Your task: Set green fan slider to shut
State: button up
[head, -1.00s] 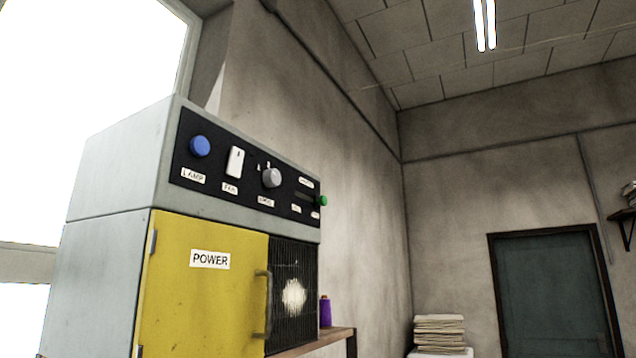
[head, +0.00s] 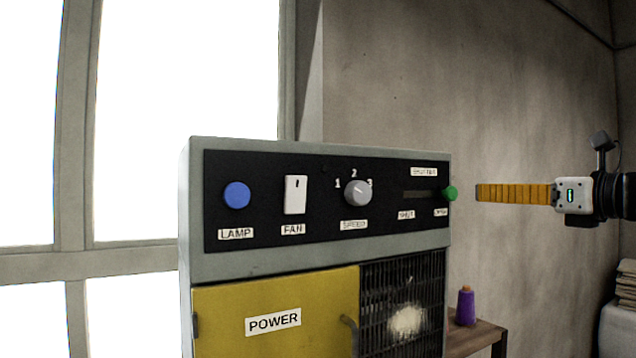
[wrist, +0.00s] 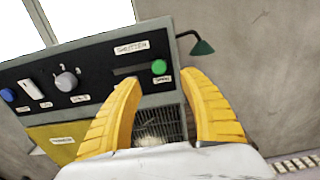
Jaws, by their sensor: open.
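The green slider knob (head: 450,193) sits at the right end of its dark slot (head: 418,194), at the "open" end, with a "SHUT" label (head: 406,215) at the left end. In the wrist view the green knob (wrist: 158,67) shows beyond and between my fingertips. My gripper (head: 478,193) reaches in from the right with its yellow fingers pointing left at the knob's height. In the wrist view my gripper (wrist: 158,80) is open, its two yellow fingers spread apart with nothing between them. In the head view the fingertips appear just right of the knob; contact cannot be told.
The black panel (head: 265,165) also carries a blue LAMP button (head: 237,195), a white FAN switch (head: 295,195) and a grey SPEED dial (head: 358,192). A yellow POWER door (head: 230,320) lies below. A purple bottle (head: 466,306) stands on a shelf at the right.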

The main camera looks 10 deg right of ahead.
aim_at(454, 192)
jog(key=p+x, duration=0.2)
jog(key=x, duration=0.8)
jog(key=shift+a+f, duration=0.15)
jog(key=shift+a, duration=0.05)
jog(key=shift+s, duration=0.1)
grip_shut()
